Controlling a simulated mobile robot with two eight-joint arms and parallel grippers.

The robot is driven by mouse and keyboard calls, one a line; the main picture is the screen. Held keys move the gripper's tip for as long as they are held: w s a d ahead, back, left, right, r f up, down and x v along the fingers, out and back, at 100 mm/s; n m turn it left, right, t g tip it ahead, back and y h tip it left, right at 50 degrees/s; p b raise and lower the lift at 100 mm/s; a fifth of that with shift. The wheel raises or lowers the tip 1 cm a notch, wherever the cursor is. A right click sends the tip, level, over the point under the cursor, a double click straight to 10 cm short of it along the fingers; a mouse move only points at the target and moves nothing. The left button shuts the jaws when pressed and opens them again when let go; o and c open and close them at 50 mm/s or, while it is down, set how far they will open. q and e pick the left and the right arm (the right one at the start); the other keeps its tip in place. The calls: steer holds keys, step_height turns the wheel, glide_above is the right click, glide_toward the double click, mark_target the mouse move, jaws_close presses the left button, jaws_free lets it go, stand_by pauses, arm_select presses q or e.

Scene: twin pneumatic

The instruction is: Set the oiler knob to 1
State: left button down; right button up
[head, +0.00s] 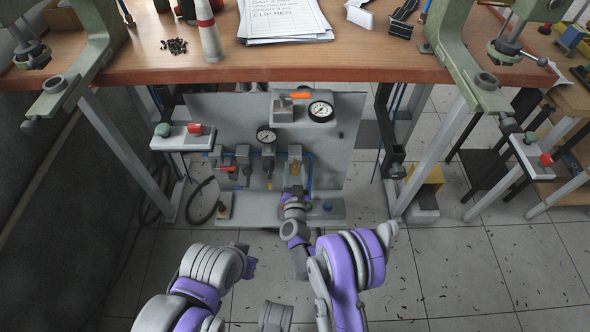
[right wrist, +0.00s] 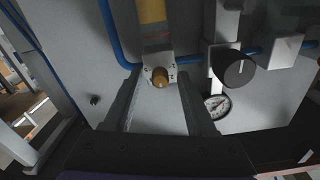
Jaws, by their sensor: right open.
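The oiler knob (right wrist: 160,77) is a small round brass knob on a pale plate with marks, below an amber bowl (right wrist: 153,12) in the right wrist view. The marks are too small to read. My right gripper (right wrist: 159,74) is open, with one finger on each side of the knob in that view. I cannot tell whether the fingers touch it. In the head view my right gripper (head: 294,191) is at the oiler (head: 294,160) on the grey panel, and hides its lower part. My left arm is low on the left; its gripper does not show.
A black knob (right wrist: 239,68) and a gauge (right wrist: 217,106) sit beside the oiler in the right wrist view. In the head view a red-handled valve (head: 228,169) is on the panel's left. The wooden bench (head: 190,72) overhangs the panel, with legs both sides.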

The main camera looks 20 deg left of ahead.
steer(key=b+v, duration=0.1)
steer(key=v, duration=0.9)
steer(key=shift+s, duration=0.25)
